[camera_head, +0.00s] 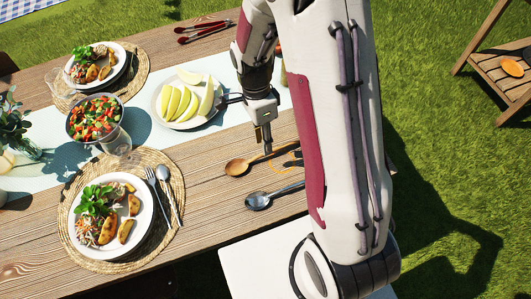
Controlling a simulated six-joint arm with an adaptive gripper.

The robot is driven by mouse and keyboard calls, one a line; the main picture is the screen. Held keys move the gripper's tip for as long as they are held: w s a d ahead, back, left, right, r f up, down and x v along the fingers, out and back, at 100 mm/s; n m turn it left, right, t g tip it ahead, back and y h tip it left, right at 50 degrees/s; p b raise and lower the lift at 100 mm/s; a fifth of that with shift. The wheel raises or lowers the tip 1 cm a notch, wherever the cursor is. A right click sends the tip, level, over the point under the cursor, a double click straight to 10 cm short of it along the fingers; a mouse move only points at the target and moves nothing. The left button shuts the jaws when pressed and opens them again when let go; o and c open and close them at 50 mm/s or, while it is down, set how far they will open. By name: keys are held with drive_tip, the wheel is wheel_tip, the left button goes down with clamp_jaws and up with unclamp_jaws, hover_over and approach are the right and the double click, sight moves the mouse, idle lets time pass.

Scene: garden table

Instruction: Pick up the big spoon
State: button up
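Two large spoons lie on the wooden table near its front edge. One is a wooden spoon (237,167), its handle running right under my gripper. The other is a dark metal spoon (258,200), closer to the front, with its handle pointing right toward my arm. My gripper (267,150) points down over the wooden spoon's handle, beyond the metal spoon. Its fingers show nearly edge-on, so I cannot tell whether they are open or touch the handle. The right ends of both handles are close to or behind my arm. A smaller metal spoon (165,178) lies beside a fork on the near placemat.
A plate of melon slices (162,104) stands just left of my gripper. A bowl of salad (95,118) and a plate of food (92,250) are farther left. Bare table lies left of the metal spoon.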

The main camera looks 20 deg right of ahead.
drive_tip(key=shift+f, duration=1.55)
drive_tip(key=shift+s+f, duration=0.2)
drive_tip(key=shift+f, duration=0.9)
clamp_jaws()
